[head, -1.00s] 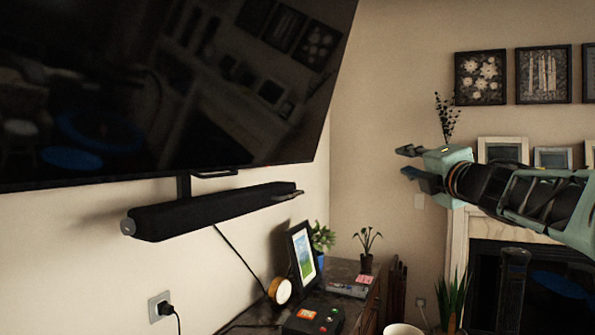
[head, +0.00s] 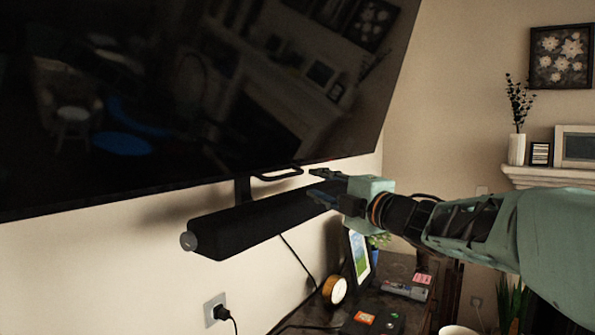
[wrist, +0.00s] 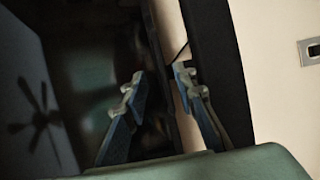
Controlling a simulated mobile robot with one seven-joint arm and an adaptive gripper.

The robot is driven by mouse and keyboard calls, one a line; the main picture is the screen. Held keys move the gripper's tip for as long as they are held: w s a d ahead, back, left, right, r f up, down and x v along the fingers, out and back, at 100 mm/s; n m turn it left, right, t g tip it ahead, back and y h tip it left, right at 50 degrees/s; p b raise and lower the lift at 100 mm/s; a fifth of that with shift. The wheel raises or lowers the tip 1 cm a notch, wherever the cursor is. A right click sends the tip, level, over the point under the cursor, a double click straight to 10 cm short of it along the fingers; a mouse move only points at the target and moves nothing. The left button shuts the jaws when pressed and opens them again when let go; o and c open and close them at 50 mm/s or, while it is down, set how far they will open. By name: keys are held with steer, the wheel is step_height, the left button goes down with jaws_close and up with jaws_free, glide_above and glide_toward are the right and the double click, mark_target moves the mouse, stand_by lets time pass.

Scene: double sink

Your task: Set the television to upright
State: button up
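The television (head: 190,110) is a large dark screen on the wall, its face tilted in the head view. A dark handle-like bar (head: 276,175) hangs under its lower edge. My gripper (head: 318,182) is just right of that bar, near the lower edge and in front of the black soundbar (head: 250,222). In the wrist view my gripper (wrist: 160,85) is open and empty. One finger overlaps the television (wrist: 85,70), the other lies near the soundbar (wrist: 216,70), with the television's edge between them. I cannot tell whether either finger touches anything.
Below is a cabinet top with a picture frame (head: 358,255), a round yellow clock (head: 335,289) and a dark box with buttons (head: 372,322). A wall socket (head: 215,308) with a plug is at lower left. A mantel (head: 545,174) stands at right.

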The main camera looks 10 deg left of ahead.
mark_target(294, 175)
steer(key=p+x, duration=0.2)
steer(key=x, duration=0.9)
steer(key=shift+s+p, duration=0.15)
steer(key=shift+p, duration=0.15)
jaws_close()
